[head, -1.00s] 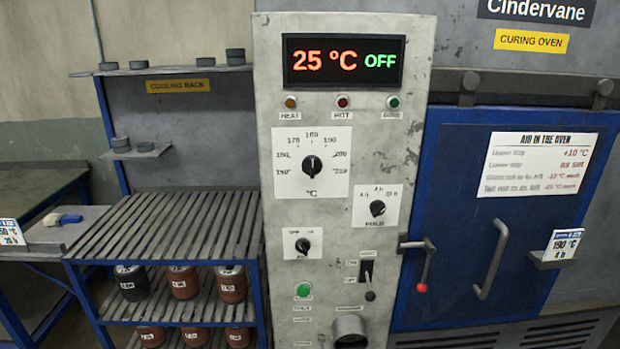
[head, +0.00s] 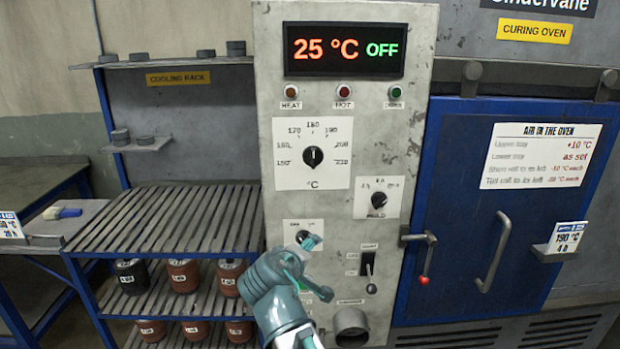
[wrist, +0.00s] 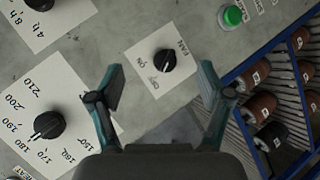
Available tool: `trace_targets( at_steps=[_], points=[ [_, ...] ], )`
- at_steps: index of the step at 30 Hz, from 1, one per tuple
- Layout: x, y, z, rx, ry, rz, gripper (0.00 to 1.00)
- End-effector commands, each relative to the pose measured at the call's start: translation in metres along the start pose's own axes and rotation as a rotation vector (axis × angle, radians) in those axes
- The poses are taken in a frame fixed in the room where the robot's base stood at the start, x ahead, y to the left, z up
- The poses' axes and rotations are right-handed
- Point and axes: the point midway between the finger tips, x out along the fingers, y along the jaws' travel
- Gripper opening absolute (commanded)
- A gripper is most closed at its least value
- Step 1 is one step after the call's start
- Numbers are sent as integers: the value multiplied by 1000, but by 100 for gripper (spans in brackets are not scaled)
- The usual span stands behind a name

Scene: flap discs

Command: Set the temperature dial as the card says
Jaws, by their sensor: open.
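The temperature dial (head: 313,156) is a black knob on a white scale plate in the head view, its white mark pointing up, about at 180. It also shows at the lower left of the wrist view (wrist: 48,124). The card (head: 568,238) reads 190 °C and 4 h and stands on a small ledge on the oven door. My gripper (head: 318,268) is in front of the lower panel, below the temperature dial. In the wrist view its fingers (wrist: 160,85) are spread and empty, with the fan knob (wrist: 166,62) beyond the gap between them.
The display (head: 344,49) reads 25 °C OFF. A hold-time knob (head: 379,199), toggle switch (head: 367,265) and green button (wrist: 232,15) are nearby. The door lever (head: 421,262) sticks out at right. A door notice (head: 541,156) lists tray offsets. Another card (head: 9,226) is at far left.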

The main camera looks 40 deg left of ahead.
Motion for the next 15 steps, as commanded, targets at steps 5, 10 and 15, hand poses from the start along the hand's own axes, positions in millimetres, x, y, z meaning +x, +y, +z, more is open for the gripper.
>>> trace_targets(
  at_steps=[5, 10, 15],
  points=[
    [-68, 75, -65, -101, 111, 193, 78],
    [-95, 135, -83, -245, 106, 383, 78],
    [-100, 149, -86, -369, 83, 465, 78]
  ],
)
